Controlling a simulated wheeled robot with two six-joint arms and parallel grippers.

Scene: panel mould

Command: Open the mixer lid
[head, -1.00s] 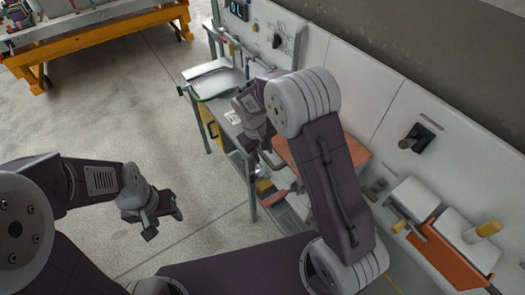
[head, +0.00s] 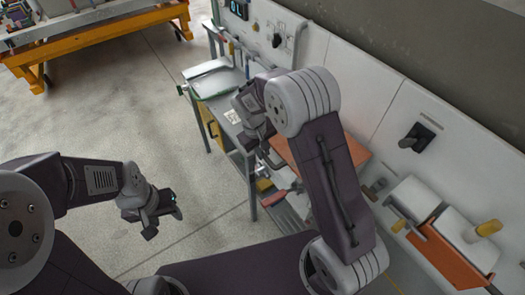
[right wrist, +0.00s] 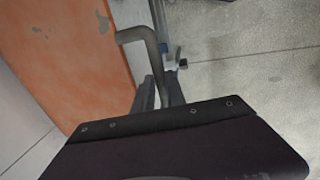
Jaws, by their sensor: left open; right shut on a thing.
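The mixer lid looks to be the orange panel (head: 356,153), partly hidden behind my right arm in the head view. In the right wrist view the orange panel (right wrist: 75,50) fills the upper left, with a bent grey bar handle (right wrist: 143,36) at its edge. My right gripper (right wrist: 158,92) is shut on the lower part of this handle. In the head view, my right gripper (head: 264,155) is at the panel's left edge. I cannot tell how far the lid is tilted. My left gripper (head: 163,212) is open and empty over bare floor, away from the lid.
A grey bench (head: 215,85) with papers stands beyond the right arm, against a white wall panel. A black knob (head: 417,138) sticks out of the wall. White blocks with an orange holder (head: 450,255) are at the right.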

